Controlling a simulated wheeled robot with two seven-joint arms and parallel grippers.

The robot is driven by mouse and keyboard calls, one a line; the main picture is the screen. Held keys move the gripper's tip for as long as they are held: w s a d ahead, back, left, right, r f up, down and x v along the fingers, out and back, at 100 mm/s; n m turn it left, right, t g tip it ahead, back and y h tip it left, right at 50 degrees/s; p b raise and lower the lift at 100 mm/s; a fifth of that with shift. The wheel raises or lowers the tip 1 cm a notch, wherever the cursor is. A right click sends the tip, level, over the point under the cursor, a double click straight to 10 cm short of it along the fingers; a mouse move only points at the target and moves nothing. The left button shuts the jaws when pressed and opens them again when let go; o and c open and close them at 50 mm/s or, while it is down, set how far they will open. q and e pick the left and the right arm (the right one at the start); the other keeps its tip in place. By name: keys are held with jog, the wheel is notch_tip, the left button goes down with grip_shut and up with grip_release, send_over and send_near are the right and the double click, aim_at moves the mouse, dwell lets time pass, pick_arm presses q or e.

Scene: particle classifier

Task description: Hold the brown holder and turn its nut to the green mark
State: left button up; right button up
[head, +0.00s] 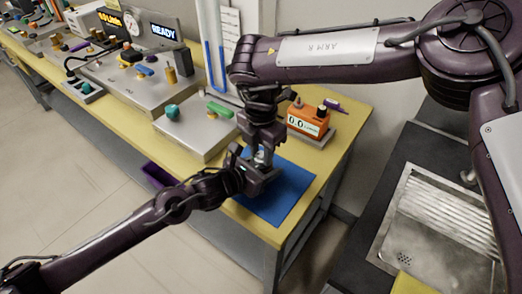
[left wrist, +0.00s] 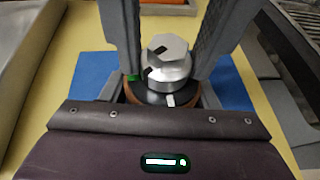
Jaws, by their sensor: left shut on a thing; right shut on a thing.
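The brown holder (left wrist: 134,97) shows in the left wrist view above the blue mat (left wrist: 95,72). My left gripper (left wrist: 160,98) is shut around the holder's sides. The silver nut (left wrist: 168,62), with dark marks, sits upright on top. The green mark (left wrist: 133,77) lies at the left of the nut, partly hidden by a finger. A pale mark shows on the dark ring in front. In the head view my left gripper (head: 259,172) and right gripper (head: 263,150) meet, largely hiding the holder.
The blue mat (head: 285,190) lies at the yellow table's (head: 325,165) near end. An orange device (head: 308,120) reading 0.0 stands behind it. A grey platform (head: 190,130) with knobs is at left. A sink (head: 440,225) is at right, past a gap.

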aim_at(261, 153)
jog(key=m, duration=0.6)
jog(key=shift+w+r, duration=0.1)
jog(key=shift+r, duration=0.05)
jog(key=shift+m, duration=0.3)
dwell(1.6)
jog(key=o, duration=1)
notch_tip(261, 153, up, 12)
